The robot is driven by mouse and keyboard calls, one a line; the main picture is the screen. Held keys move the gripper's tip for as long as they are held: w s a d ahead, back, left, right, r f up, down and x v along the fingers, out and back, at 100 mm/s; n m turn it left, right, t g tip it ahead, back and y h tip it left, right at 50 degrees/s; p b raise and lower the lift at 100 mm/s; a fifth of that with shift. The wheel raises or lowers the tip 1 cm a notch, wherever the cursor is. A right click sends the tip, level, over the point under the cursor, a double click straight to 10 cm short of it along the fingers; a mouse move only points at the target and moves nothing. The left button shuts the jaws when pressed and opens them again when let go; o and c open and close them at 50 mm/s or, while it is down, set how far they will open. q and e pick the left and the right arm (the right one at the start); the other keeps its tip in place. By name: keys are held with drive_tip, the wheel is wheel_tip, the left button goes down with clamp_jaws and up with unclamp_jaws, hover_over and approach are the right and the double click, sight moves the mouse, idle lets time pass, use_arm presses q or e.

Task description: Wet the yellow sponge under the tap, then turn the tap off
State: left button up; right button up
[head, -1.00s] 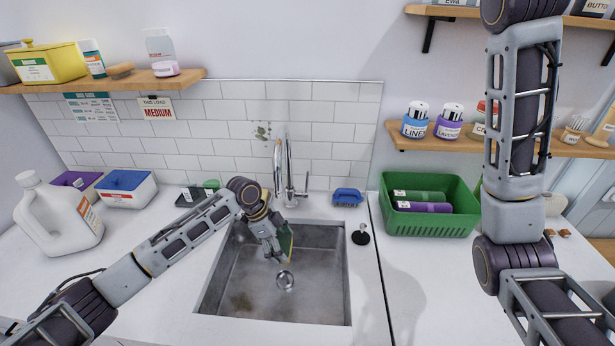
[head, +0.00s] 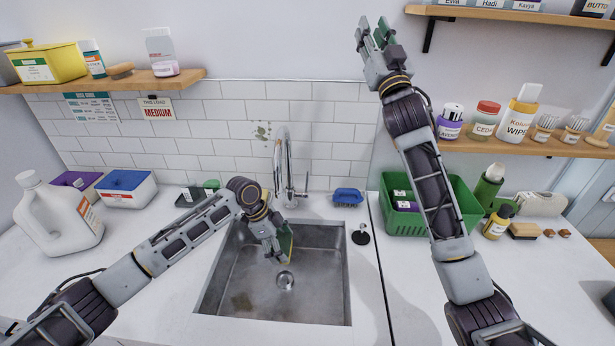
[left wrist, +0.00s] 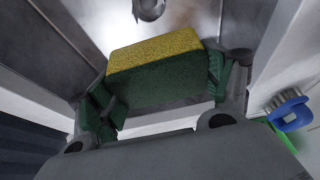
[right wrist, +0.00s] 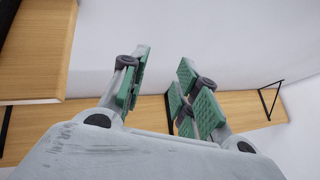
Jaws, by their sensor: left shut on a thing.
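The yellow sponge with a green scouring side (left wrist: 155,70) is held between the fingers of my left gripper (head: 281,252). Its edge shows in the head view (head: 287,243), over the steel sink (head: 325,270) and well above the drain. The chrome tap (head: 281,150) stands behind the sink, with its lever (head: 303,188) to the right. My left wrist stands in front of the tap's lower part, and I cannot tell whether water runs. My right gripper (head: 375,30) is raised high before the wall, open and empty; its parted fingers also show in the right wrist view (right wrist: 162,85).
A blue brush (head: 348,197) and a black stopper (head: 361,236) lie right of the sink. A green basket (head: 395,222) is partly behind my right arm. Shelves (head: 490,145) with jars hang at the right. A white jug (head: 60,215) stands at the left.

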drive_tip(key=w+a+f+g+h, duration=0.1)
drive_tip(key=a+f, duration=0.1)
drive_tip(key=f, duration=0.5)
drive_tip(key=w+a+f+g+h, duration=0.1)
drive_tip(key=w+a+f, duration=0.1)
drive_tip(key=f, duration=0.5)
drive_tip(key=m+g+h, duration=0.2)
drive_tip(key=g, duration=0.2)
approach(308, 177)
drive_tip(key=shift+s+d+r, duration=0.15)
drive_tip(key=shift+s+r, duration=0.05)
drive_tip(key=shift+s, duration=0.45)
drive_tip(key=shift+w, duration=0.1)
drive_tip(key=shift+w+a, duration=0.4)
drive_tip(key=shift+w, duration=1.5)
drive_tip(key=shift+w+a, duration=0.4)
drive_tip(key=shift+w, duration=1.55)
drive_tip(key=shift+w+a, duration=0.4)
drive_tip(key=shift+w, duration=1.5)
drive_tip(key=shift+c, duration=0.4)
clamp_jaws()
